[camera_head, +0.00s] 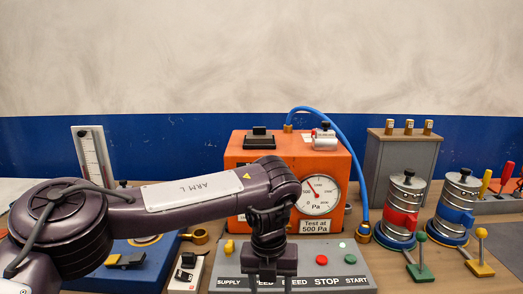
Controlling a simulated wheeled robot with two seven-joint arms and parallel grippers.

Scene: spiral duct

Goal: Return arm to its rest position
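My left arm, labelled ARM L, reaches in from the left across the bench. Its gripper (268,281) points down in front of the orange tester and over the grey control panel (338,276). Two dark fingers show with a gap between them, and I see panel lettering in the gap and nothing held. The fingers cover part of the panel's lettering; whether they touch the panel I cannot tell. My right arm and gripper are not in view.
The orange tester (243,157) with a round gauge (318,192) stands behind my gripper, with a blue hose (352,150). Metal canisters with red (402,219) and blue (455,214) bands stand at right. A blue box (130,262) lies under my forearm. A grey cabinet (402,165) stands behind.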

